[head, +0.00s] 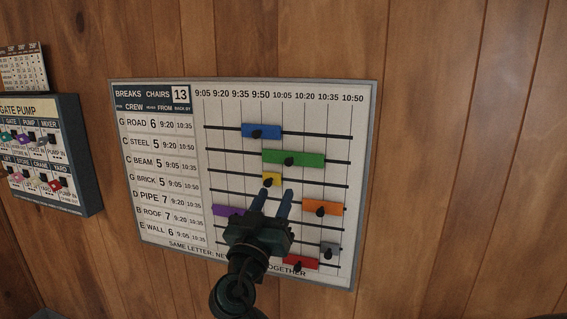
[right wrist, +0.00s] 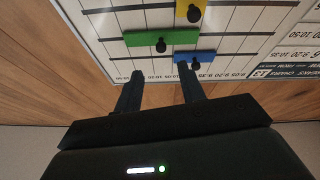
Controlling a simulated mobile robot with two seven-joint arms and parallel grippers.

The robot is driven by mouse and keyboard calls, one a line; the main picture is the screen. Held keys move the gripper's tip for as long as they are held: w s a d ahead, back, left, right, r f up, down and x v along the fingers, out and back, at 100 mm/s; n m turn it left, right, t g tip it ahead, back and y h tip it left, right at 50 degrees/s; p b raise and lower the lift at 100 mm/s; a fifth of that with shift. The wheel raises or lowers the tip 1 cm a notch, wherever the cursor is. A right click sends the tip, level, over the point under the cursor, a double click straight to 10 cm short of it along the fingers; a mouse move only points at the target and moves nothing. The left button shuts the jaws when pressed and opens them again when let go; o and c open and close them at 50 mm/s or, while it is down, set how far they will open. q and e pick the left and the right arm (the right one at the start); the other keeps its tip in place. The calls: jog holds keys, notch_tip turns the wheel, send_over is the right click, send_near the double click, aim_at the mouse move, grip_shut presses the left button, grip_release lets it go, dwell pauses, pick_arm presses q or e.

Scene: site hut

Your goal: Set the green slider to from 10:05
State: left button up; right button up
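The green slider (head: 308,158), a long bar with a black knob, sits on the second rail of the wall board (head: 190,88). Its left end is near the 9:50 column and its right end near 10:35. It also shows in the right wrist view (right wrist: 140,39), upside down. My right gripper (head: 273,194) is open and empty, its fingers pointing up the board, below the yellow slider (head: 272,179) and lower than the green one. In the right wrist view its fingers (right wrist: 158,73) are apart with nothing between them. My left gripper is not in view.
A blue slider (head: 262,131) is above the green one. Orange (head: 323,208), purple (head: 228,210), grey (head: 330,248) and red (head: 301,262) sliders are lower on the board. My right gripper hides some lower rails. A gate pump panel (head: 88,150) hangs at left.

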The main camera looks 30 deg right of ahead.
aim_at(288, 165)
jog(key=p+x, duration=0.3)
jog(key=x, duration=0.6)
jog(key=shift+w+r, duration=0.1)
jog(key=shift+w, duration=0.05)
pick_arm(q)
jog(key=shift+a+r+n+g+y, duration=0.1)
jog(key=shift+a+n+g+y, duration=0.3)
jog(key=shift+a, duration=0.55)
pick_arm(e)
jog(key=shift+w+d, duration=0.25)
jog(key=shift+d, duration=0.05)
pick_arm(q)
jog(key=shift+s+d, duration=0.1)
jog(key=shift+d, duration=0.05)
pick_arm(e)
grip_shut()
